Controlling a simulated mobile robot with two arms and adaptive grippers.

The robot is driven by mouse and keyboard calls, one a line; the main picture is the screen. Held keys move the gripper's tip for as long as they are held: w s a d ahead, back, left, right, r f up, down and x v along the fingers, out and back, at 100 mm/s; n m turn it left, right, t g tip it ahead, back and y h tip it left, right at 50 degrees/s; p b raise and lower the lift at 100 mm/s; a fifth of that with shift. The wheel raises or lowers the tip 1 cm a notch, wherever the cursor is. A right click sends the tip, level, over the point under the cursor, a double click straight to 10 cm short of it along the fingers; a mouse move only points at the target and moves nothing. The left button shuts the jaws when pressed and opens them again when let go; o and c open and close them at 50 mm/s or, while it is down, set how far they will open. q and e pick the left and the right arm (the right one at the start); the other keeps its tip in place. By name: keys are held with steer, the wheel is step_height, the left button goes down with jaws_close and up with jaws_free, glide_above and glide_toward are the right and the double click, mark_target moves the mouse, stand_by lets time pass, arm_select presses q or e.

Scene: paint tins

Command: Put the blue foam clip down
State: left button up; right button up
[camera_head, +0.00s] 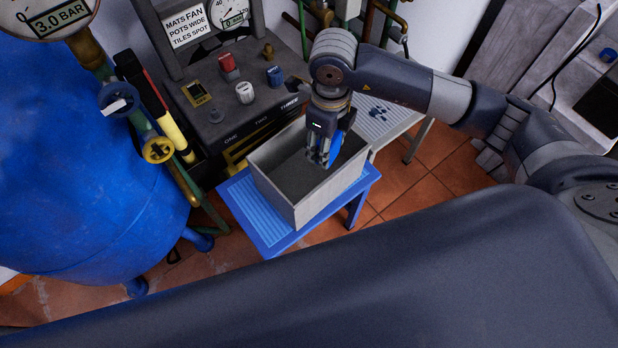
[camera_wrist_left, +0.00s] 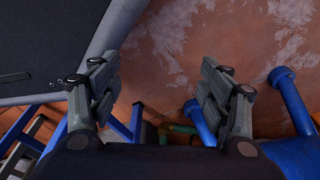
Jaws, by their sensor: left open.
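My right gripper (camera_head: 322,160) comes in from the right in the head view and points down into a light grey, open-topped box. It is shut on the blue foam clip (camera_head: 336,146), of which only a blue strip shows between and beside the dark fingers. The fingertips are within the box's outline; their height above its dark floor is hard to tell. The grey box (camera_head: 311,206) stands on a small blue table (camera_head: 262,233). My left gripper (camera_wrist_left: 160,78) is open and empty in the left wrist view, and is outside the head view.
A control panel with knobs (camera_head: 245,92) stands behind the box. A large blue tank (camera_head: 75,170) with pipes and valves is at the left. A white ribbed table (camera_head: 392,118) adjoins behind right. Terracotta floor (camera_head: 400,185) is clear to the right.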

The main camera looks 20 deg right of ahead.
steer(key=w+f+m+b, duration=0.1)
steer(key=m, duration=0.5)
steer(key=m+b, duration=0.4)
steer(key=m, duration=1.2)
glide_above(309, 176)
step_height(309, 176, down, 8)
steer(key=shift+f, duration=0.15)
step_height(309, 176, down, 4)
steer(key=shift+f+b, duration=0.2)
steer(key=shift+b, duration=0.1)
arm_select(q)
steer(key=w+d+r, duration=0.1)
steer(key=w+r, duration=0.3)
steer(key=w, duration=0.2)
steer(key=shift+w+t, duration=0.3)
steer(key=shift+w, duration=0.05)
steer(key=shift+r, duration=0.2)
arm_select(e)
steer(key=shift+f, duration=0.1)
steer(key=o, duration=1)
arm_select(q)
steer(key=shift+w+r, duration=0.15)
steer(key=shift+r, duration=0.05)
